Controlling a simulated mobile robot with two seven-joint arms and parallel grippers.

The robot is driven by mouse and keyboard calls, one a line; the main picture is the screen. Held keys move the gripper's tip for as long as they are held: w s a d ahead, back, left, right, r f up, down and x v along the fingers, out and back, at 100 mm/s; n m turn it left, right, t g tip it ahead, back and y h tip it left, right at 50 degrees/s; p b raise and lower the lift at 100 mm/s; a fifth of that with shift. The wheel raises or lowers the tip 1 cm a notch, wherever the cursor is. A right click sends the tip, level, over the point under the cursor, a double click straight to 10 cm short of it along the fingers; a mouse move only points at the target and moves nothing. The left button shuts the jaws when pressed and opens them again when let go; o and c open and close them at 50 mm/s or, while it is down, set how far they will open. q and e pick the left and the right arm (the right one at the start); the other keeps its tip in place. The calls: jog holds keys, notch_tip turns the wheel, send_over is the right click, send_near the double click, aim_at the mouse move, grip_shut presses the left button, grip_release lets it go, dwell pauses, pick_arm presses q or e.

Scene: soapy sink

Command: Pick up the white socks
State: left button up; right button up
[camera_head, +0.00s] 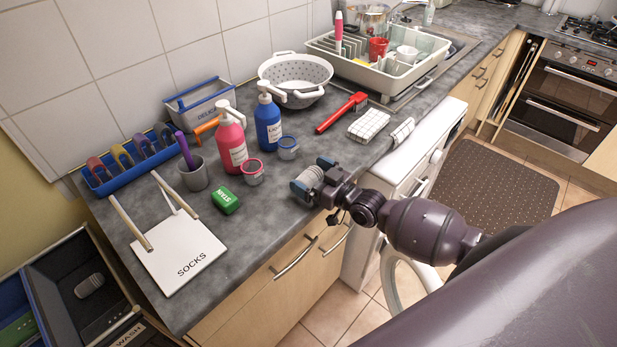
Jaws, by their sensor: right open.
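My right gripper (320,184) is open at the front edge of the grey counter. A small rounded blue-and-pale-grey ribbed thing (307,179) shows right at its fingertips; I cannot tell whether they touch, or whether it is a sock. I cannot clearly make out white socks. A grey ribbed bundle (89,286) lies in a dark bin (52,290) at the lower left. My left gripper is not in view.
Near the gripper stand a pink bottle (231,143), a blue bottle (268,122), small cups and a green block (225,201). A red-handled brush (342,113) and checked cloth (368,125) lie behind. A colander (296,74) and dish rack (376,66) stand further back.

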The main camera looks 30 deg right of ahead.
jog(key=shift+x, duration=0.85)
jog(key=c, duration=0.6)
jog(key=shift+c, duration=0.2)
